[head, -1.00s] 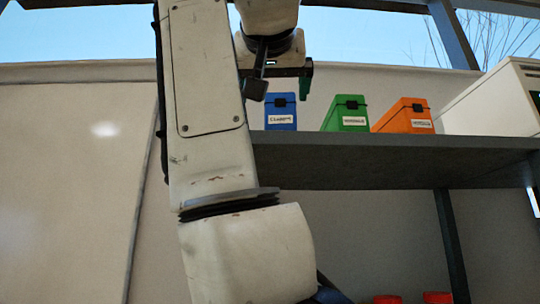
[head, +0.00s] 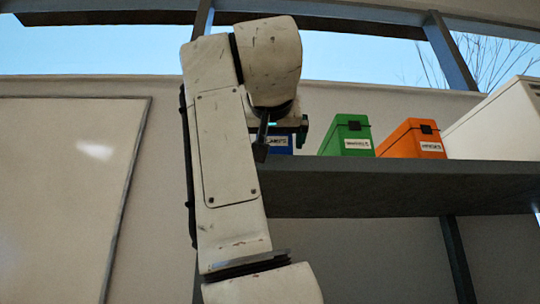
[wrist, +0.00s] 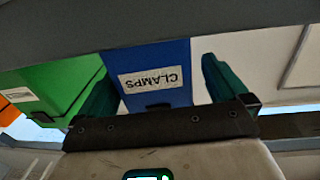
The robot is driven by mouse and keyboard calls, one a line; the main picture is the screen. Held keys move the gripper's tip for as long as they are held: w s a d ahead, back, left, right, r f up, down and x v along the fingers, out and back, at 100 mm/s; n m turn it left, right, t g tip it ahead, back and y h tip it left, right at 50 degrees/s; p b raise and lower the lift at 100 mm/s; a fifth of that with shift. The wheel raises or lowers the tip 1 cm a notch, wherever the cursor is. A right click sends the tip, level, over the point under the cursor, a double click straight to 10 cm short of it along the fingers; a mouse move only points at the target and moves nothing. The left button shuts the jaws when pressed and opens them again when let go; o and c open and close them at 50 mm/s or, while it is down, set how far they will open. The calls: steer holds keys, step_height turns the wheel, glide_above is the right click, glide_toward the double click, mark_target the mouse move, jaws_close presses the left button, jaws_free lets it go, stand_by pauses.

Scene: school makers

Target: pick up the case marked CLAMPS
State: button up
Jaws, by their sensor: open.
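The blue case marked CLAMPS (wrist: 160,62) fills the middle of the wrist view, its white label upside down there. In the head view the blue case (head: 284,147) stands on the grey shelf (head: 400,188), mostly hidden behind my gripper (head: 283,131). My gripper (wrist: 156,72) is open and empty. Its two green fingers show to the left and right of the case in the wrist view, with the case between them in the picture. I cannot tell whether the fingertips reach past the case's front face.
A green case (head: 348,137) stands right of the blue one, close to the left finger in the wrist view. An orange case (head: 413,140) and a white box (head: 495,125) stand farther right. A whiteboard (head: 65,190) is on the wall at left.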

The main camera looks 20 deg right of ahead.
steer(key=shift+w+d+r+p, duration=0.2)
steer(key=shift+w+d+p, duration=0.15)
steer(key=shift+w, duration=0.2)
steer(key=shift+w+d+r+p, duration=0.15)
steer(key=shift+w+d+p, duration=0.1)
steer(key=shift+w+d, duration=0.25)
steer(key=shift+w+f, duration=0.15)
steer(key=shift+w, duration=0.45)
steer(key=shift+c, duration=0.4)
steer(key=c, duration=1.2)
steer(key=shift+c, duration=0.4)
steer(key=shift+s+r, duration=0.1)
steer(key=shift+r, duration=0.1)
